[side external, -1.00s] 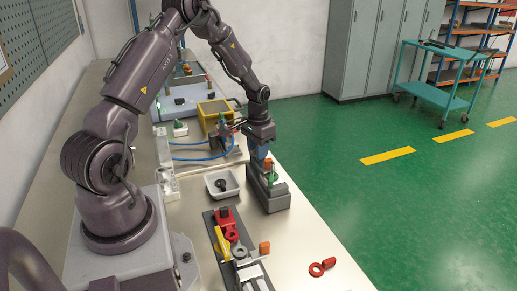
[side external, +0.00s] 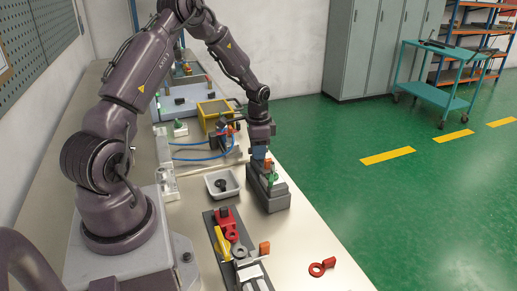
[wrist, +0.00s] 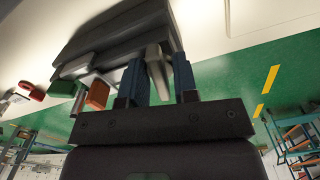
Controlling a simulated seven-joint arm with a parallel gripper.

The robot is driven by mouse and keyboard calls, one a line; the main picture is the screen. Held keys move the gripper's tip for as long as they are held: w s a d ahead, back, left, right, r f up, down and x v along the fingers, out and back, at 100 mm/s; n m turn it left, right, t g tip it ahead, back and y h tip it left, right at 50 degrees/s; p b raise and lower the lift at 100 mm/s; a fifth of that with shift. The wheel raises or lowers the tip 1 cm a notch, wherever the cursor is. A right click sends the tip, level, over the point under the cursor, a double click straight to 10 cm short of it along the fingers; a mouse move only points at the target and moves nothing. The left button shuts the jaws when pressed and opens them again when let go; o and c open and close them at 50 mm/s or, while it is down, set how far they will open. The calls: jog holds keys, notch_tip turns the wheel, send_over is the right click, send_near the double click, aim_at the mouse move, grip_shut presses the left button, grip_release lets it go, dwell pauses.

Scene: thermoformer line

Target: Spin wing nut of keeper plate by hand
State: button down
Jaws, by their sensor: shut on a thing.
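The keeper plate's dark grey block (side external: 270,196) stands near the bench's right edge in the side view. In the wrist view the block (wrist: 115,32) shows at upper left. A light grey wing (wrist: 156,68), which looks like the wing nut, stands between my gripper's blue fingers (wrist: 163,82). My gripper (side external: 259,153) is over the block in the side view, shut on the wing nut. In that view the nut is too small and covered to make out. An orange piece (wrist: 97,95) and a green piece (wrist: 78,101) sit beside the fingers.
A white bin (side external: 222,183) with dark parts stands left of the block. A rail fixture (side external: 236,250) with red, yellow and orange parts lies in front. A red ring tag (side external: 318,269) lies at front right. Blue hoses (side external: 195,158) run behind.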

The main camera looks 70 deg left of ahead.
jog(key=m, duration=0.3)
jog(key=shift+r+m, duration=0.1)
jog(key=shift+m, duration=0.2)
jog(key=shift+m, duration=0.7)
jog(key=m, duration=0.3)
jog(key=shift+m, duration=0.4)
jog(key=c, duration=0.8)
grip_release()
